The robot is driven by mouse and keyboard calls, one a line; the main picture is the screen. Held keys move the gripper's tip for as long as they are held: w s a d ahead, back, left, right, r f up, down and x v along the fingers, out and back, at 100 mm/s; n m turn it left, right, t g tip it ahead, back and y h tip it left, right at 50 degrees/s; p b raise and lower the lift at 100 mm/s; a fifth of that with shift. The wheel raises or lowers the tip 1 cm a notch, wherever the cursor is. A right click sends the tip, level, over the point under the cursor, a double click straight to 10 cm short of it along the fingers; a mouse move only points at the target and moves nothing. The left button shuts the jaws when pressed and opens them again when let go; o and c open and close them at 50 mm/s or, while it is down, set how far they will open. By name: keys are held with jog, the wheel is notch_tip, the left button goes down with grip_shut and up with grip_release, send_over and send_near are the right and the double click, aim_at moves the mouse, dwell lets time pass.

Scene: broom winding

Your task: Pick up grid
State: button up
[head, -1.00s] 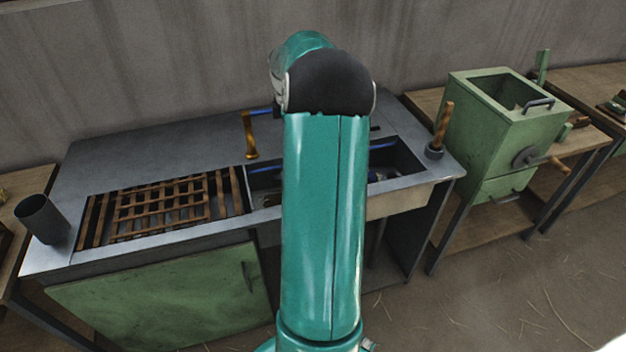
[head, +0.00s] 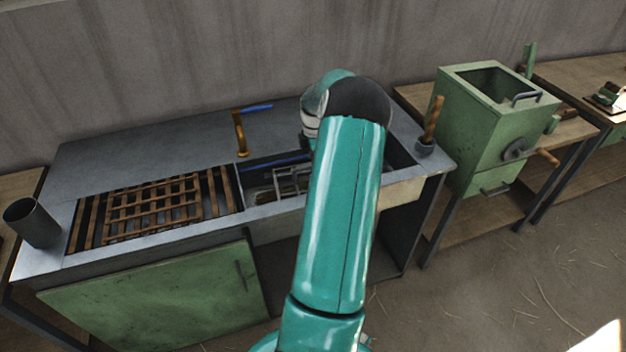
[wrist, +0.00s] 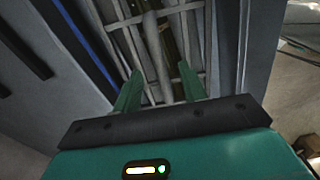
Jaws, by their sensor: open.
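A grey metal grid (head: 288,184) lies in the sunken basin of the bench, partly hidden behind my arm in the head view. In the wrist view its bars (wrist: 146,46) fill the space ahead of my gripper (wrist: 160,84). My two green fingers are apart, over the bars, with nothing clearly held; I cannot tell whether they touch. A rusty brown grid (head: 152,204) lies over brown slats in the left part of the bench, away from my arm. The fingers are hidden in the head view.
A brass tap (head: 240,134) with a blue handle stands behind the basin. A dark cylinder (head: 32,222) stands at the bench's left corner. A wooden-handled tool (head: 432,122) stands in a cup at the right corner. A green cranked box (head: 496,126) stands farther right.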

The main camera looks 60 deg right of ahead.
notch_tip(320, 180, down, 5)
jog(key=shift+w+a+r, duration=0.15)
grip_shut()
jog(key=shift+r, duration=0.1)
jog(key=shift+r, duration=0.1)
